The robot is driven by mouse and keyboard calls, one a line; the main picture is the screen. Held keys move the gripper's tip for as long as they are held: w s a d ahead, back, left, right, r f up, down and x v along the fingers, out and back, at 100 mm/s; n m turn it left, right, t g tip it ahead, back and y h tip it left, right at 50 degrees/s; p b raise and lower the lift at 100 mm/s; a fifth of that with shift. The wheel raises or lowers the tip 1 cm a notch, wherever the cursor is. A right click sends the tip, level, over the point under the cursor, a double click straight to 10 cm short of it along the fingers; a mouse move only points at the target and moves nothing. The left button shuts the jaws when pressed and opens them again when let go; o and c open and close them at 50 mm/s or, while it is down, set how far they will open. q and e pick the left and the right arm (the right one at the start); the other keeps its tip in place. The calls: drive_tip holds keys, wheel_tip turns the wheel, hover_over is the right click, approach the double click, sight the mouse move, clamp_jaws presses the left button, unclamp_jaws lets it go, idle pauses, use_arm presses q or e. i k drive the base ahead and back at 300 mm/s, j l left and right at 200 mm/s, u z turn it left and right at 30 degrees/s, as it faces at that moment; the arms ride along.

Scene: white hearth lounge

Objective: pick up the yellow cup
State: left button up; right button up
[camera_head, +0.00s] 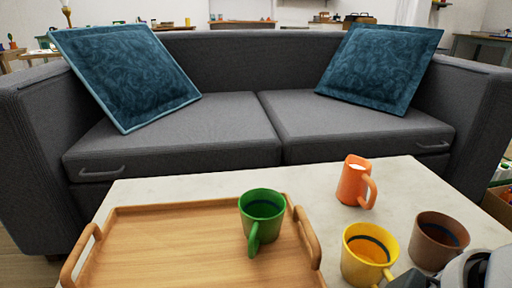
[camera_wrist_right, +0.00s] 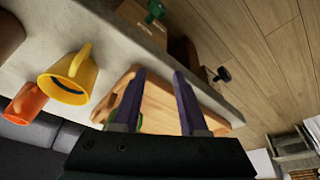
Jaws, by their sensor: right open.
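The yellow cup (camera_head: 365,256) stands upright on the pale table at the lower right of the head view, its handle towards the front. It also shows in the right wrist view (camera_wrist_right: 68,80), left of the fingers. My right gripper (camera_wrist_right: 159,73) is open, with nothing between its two dark purple fingers; the cup is apart from it. Part of my right arm shows at the bottom right corner of the head view, close to the cup. My left gripper is not in view.
A brown cup (camera_head: 438,241) stands close to the right of the yellow one. An orange mug (camera_head: 354,182) stands behind it. A green cup (camera_head: 261,208) is on the wooden tray (camera_head: 165,250) to the left. A grey sofa (camera_head: 200,125) stands behind the table.

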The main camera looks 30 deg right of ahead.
sight(369, 251)
drive_tip(key=l+z, duration=0.1)
drive_tip(key=z, duration=0.35)
drive_tip(key=l+z, duration=0.1)
drive_tip(key=z, duration=0.35)
drive_tip(key=l+z, duration=0.15)
drive_tip(key=z, duration=0.3)
drive_tip(key=k, duration=0.05)
